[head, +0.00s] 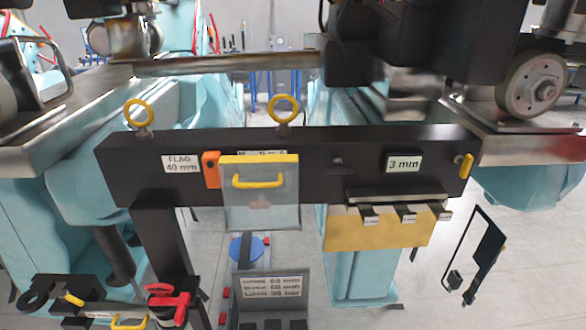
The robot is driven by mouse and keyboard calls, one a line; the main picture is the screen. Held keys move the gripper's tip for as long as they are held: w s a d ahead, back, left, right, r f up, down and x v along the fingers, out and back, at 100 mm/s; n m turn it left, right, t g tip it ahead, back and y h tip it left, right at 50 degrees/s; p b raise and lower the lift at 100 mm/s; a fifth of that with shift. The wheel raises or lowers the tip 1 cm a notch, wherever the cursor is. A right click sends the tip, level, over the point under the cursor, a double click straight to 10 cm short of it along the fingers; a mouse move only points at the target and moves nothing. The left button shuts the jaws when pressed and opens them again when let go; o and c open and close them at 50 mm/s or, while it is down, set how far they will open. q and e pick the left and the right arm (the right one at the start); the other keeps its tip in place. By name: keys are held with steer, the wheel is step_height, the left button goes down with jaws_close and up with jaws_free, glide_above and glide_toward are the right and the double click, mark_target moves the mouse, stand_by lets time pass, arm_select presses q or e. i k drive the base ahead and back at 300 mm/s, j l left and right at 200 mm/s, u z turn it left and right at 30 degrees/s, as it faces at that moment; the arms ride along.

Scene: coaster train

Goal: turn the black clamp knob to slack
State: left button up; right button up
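A small dark knob-like part (337,163) sits on the front of the black crossbar (300,140), left of the "3 mm" label (404,162). It is black on black and small, so I cannot tell which way it is turned or be sure it is the clamp knob. Neither of my grippers can be made out in the head view, and nothing is seen touching the crossbar's front.
A clear flap with a yellow handle (258,181) hangs on the bar beside an orange block (211,169). Yellow rings (284,107) stand on top. A tan plate (378,230) hangs below right. A red-handled part (168,301) lies lower left. Train wheels (530,86) are above.

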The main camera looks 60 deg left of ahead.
mark_target(337, 167)
steer(key=u, duration=1.85)
steer(key=k+l+u, duration=0.1)
steer(key=l, duration=0.25)
steer(key=k+l+u, duration=0.1)
steer(key=k+l, duration=0.2)
